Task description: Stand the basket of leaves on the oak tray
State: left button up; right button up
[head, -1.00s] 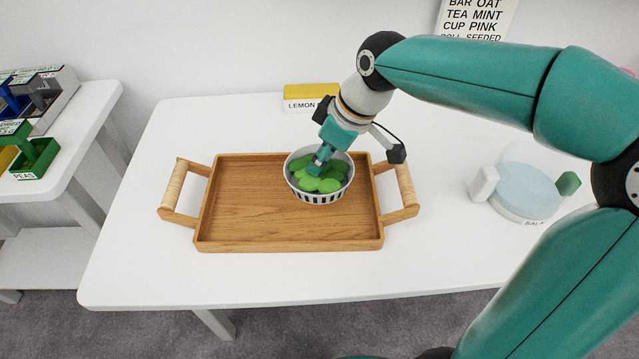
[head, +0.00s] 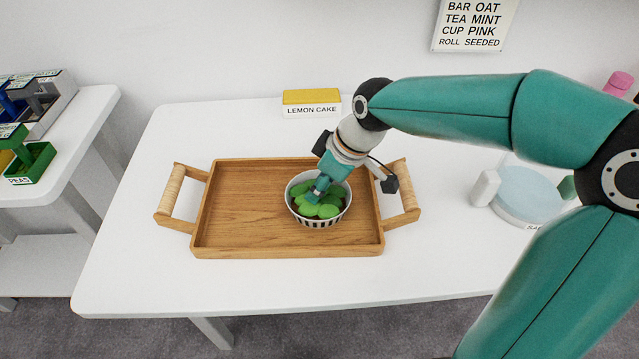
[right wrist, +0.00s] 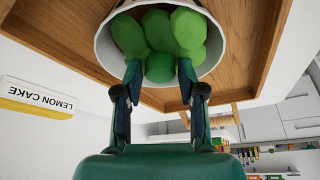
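The basket of leaves (head: 319,222), a white bowl with dark slots and green leaves in it, shows over the right half of the oak tray (head: 250,250). I cannot tell whether its base touches the tray floor. My right gripper (head: 317,192) reaches down into the basket. In the right wrist view, my right gripper's fingertips (right wrist: 160,72) sit at the near rim with a green leaf between them, closed on the basket's contents. The basket also shows in that view (right wrist: 108,52). My left gripper is out of view.
A lemon cake box (head: 311,103) stands behind the tray. A round pale-blue container (head: 528,193) with a partly hidden label stands to the right. A side table (head: 75,165) with green and grey bins is at the left. The tray's left half is empty.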

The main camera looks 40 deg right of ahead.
jog(key=shift+o, duration=0.9)
jog(key=shift+r, duration=0.15)
jog(key=p+v, duration=0.2)
jog(key=v, duration=1)
